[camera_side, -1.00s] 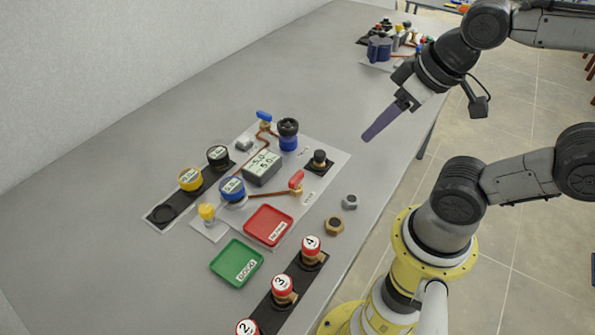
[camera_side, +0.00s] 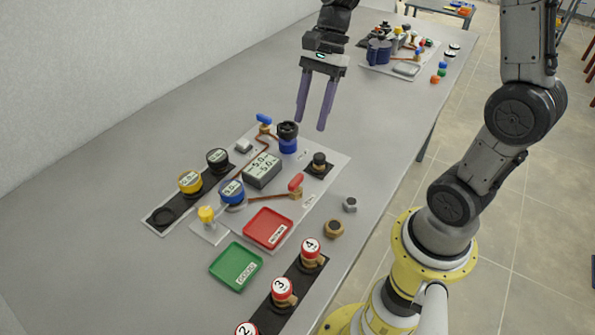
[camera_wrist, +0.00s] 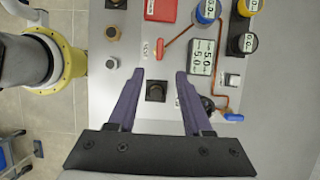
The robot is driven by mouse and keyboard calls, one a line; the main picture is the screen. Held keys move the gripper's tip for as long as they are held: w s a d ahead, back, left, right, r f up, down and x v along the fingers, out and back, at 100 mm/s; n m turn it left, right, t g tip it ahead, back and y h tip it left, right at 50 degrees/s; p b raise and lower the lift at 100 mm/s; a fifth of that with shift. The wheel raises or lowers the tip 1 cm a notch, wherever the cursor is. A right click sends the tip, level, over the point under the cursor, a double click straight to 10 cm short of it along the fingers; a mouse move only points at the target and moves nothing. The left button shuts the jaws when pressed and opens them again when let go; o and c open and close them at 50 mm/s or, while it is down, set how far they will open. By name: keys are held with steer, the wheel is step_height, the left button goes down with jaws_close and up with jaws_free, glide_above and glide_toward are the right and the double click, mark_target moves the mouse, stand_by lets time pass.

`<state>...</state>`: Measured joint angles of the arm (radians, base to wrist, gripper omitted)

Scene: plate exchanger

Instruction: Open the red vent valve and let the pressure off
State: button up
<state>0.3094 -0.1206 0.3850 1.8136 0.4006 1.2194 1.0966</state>
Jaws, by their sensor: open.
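The red vent valve (camera_side: 296,184) has a red handle on a brass body at the right side of the light grey board, joined to a copper pipe. It also shows in the wrist view (camera_wrist: 161,52), up from between my fingers. The display box (camera_side: 262,170) beside it reads what looks like 5.0 on two lines. My gripper (camera_side: 312,127) is open and empty, in the air above the back part of the board. In the wrist view the black square-based knob (camera_wrist: 156,91) lies between the fingertips, below them.
A blue-handled valve (camera_side: 264,119) and a blue cylinder with black top (camera_side: 288,137) stand at the board's back. A red tray (camera_side: 268,228), a green tray (camera_side: 236,265) and numbered red-capped parts (camera_side: 311,249) lie in front. The table's left side is clear.

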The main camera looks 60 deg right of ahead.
mark_target(296, 179)
steer(key=x, duration=1.3)
steer(key=shift+f, duration=0.15)
jaws_close()
